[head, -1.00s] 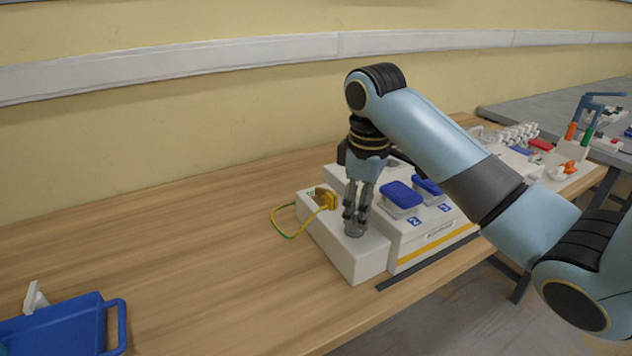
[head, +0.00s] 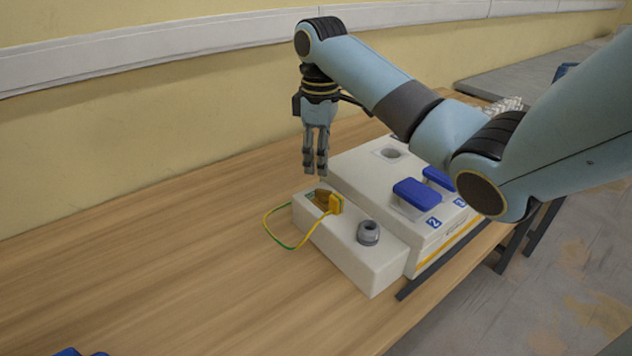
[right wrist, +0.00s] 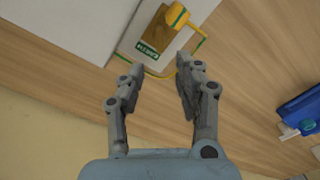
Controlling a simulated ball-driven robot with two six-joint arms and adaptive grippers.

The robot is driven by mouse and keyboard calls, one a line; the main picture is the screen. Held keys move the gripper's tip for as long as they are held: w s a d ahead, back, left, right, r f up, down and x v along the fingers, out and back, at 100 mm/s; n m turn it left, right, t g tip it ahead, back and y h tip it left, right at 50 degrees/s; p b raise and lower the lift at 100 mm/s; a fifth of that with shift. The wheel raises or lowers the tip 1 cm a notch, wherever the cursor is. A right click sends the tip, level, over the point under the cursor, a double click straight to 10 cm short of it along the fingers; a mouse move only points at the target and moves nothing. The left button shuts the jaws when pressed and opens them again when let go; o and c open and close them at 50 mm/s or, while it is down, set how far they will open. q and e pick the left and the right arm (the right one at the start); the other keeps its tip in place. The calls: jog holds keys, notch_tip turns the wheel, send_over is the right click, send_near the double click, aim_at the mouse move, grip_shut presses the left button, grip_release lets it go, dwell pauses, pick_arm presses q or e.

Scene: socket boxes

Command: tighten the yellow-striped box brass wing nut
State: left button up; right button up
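The yellow-striped box (head: 426,268) stands on the wooden table, with a low white front part (head: 372,272). A brass piece (head: 320,197) lies on that part beside a yellow-green plug-like end (head: 335,203) with a looped cable. In the right wrist view the brass plate (right wrist: 158,33) shows beside a green label and the yellow end (right wrist: 178,16). I cannot make out the wing nut's wings clearly. My right gripper (head: 315,170) points down, empty, above and behind the brass piece. In the right wrist view its fingers (right wrist: 160,70) are apart. My left gripper is out of view.
A grey round fitting (head: 368,233) stands on the low front part. Blue-lidded sockets (head: 416,193) sit on the box behind it. The yellow-green cable (head: 272,232) loops onto the table. A blue object (right wrist: 302,112) lies farther off.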

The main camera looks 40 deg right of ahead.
aim_at(319, 188)
notch_tip(319, 188, down, 6)
jog(key=shift+w+f, duration=0.1)
jog(key=shift+f, duration=0.4)
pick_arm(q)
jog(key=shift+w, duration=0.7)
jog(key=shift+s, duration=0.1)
pick_arm(e)
jog(key=shift+c, duration=0.3)
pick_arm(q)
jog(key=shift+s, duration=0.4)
pick_arm(e)
grip_shut()
